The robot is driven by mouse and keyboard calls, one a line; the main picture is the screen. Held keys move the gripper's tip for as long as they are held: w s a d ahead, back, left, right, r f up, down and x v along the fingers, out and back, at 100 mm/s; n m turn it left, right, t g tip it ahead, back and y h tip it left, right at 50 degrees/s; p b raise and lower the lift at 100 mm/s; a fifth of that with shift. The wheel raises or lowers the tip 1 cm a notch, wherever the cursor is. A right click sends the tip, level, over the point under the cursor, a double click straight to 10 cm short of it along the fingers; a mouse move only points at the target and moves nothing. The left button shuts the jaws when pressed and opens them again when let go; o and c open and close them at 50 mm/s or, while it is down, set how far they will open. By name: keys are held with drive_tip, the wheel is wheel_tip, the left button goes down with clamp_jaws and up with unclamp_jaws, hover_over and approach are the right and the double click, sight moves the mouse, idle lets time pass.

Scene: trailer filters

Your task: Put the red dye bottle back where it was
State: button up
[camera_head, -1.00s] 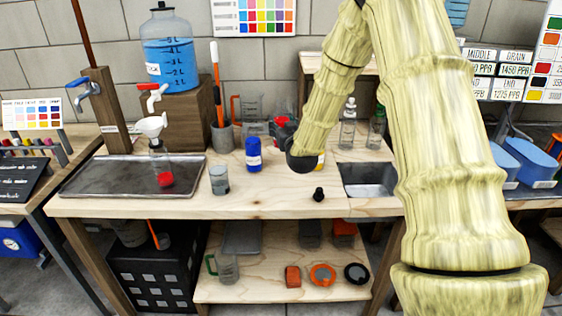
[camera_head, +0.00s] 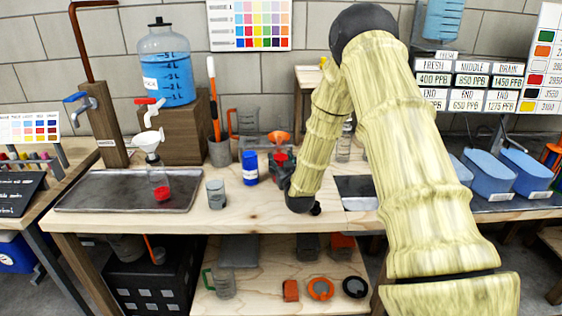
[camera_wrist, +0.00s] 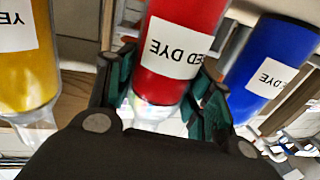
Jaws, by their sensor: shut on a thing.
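My gripper (camera_wrist: 155,90) is shut on the red dye bottle (camera_wrist: 180,45), which fills the middle of the wrist view with its white label upside down. In the head view my gripper (camera_head: 283,165) and the red bottle (camera_head: 281,159) are at the workbench, just right of the blue dye bottle (camera_head: 250,167). The blue bottle also shows at the right of the wrist view (camera_wrist: 268,65). A yellow dye bottle (camera_wrist: 25,55) is at the left of the wrist view; my arm hides it in the head view. I cannot tell whether the red bottle's base touches the bench.
A grey cup (camera_head: 216,194) stands left of the blue bottle. A metal tray (camera_head: 95,195) holds a flask with red liquid (camera_head: 160,186). An orange funnel-like thing (camera_head: 278,137) is behind the red bottle. The bench front (camera_head: 240,216) is clear.

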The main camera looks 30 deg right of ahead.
drive_tip(key=o, duration=1.2)
drive_tip(key=shift+o, duration=0.4)
drive_tip(key=shift+r, duration=0.15)
drive_tip(key=shift+s+a, duration=0.15)
drive_tip(key=shift+s, duration=0.15)
drive_tip(key=b+v, duration=0.1)
drive_tip(key=v, duration=1)
drive_tip(key=shift+s+b, duration=0.2)
drive_tip(key=shift+b, duration=0.1)
